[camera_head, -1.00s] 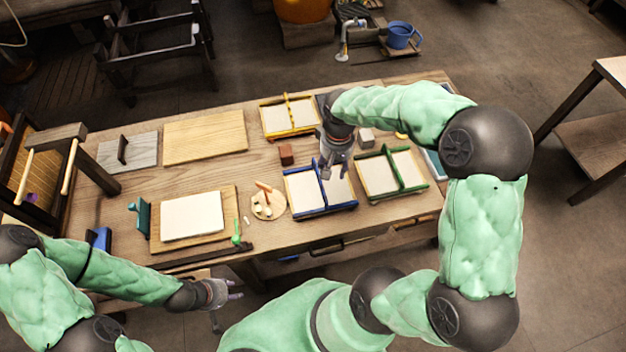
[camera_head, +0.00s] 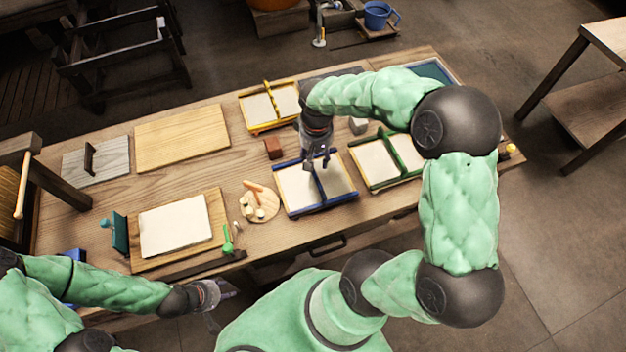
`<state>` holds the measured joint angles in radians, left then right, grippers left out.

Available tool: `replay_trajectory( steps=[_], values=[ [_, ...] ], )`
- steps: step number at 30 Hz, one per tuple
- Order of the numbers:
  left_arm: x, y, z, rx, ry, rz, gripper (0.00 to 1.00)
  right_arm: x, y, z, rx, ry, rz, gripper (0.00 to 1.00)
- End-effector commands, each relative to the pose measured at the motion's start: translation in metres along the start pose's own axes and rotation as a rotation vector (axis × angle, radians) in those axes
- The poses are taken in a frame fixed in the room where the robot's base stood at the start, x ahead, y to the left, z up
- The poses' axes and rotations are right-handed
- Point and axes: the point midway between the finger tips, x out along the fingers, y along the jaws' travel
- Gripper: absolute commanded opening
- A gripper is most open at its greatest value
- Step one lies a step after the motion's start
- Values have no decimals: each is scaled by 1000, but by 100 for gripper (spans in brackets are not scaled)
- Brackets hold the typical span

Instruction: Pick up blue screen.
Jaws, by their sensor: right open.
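The blue screen (camera_head: 297,190) is a blue-framed tray with a pale mesh and a blue bar across its middle. It lies flat near the front edge of the wooden table. My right gripper (camera_head: 318,164) is open, pointing down over the bar at the screen's far side. I cannot tell whether its fingers touch the bar. My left gripper (camera_head: 219,294) is in front of the table, low and away from the screen; its fingers look spread and empty.
A green-framed screen (camera_head: 352,150) lies just right of the blue one, and a yellow-framed screen (camera_head: 256,109) lies behind. A round board (camera_head: 250,207) with small tools is close on the left. A reddish block (camera_head: 272,148) and a grey block (camera_head: 358,125) stand nearby.

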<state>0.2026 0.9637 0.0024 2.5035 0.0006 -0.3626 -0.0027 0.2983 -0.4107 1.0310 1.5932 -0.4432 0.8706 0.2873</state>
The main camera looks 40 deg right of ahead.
Motion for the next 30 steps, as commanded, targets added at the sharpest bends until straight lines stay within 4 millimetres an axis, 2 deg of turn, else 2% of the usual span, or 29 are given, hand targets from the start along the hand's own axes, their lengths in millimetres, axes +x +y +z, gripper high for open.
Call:
replay_trajectory(
  steps=[1,6,14,21,24,30],
  values=[
    [3,-1,0,0,0,0,40,10,0,1,0,-4,0,48],
    [8,-3,0,0,0,0,40,34,0,0,1,-3,0,48],
    [13,-4,-1,0,0,0,40,51,0,-2,0,-2,0,48],
    [23,-8,-1,0,0,0,40,85,0,-6,1,-4,-1,48],
    [24,-9,-1,0,0,0,40,92,0,-7,1,-2,-1,48],
    [24,-8,-1,0,0,0,40,91,0,-7,0,0,-1,48]
  ],
)
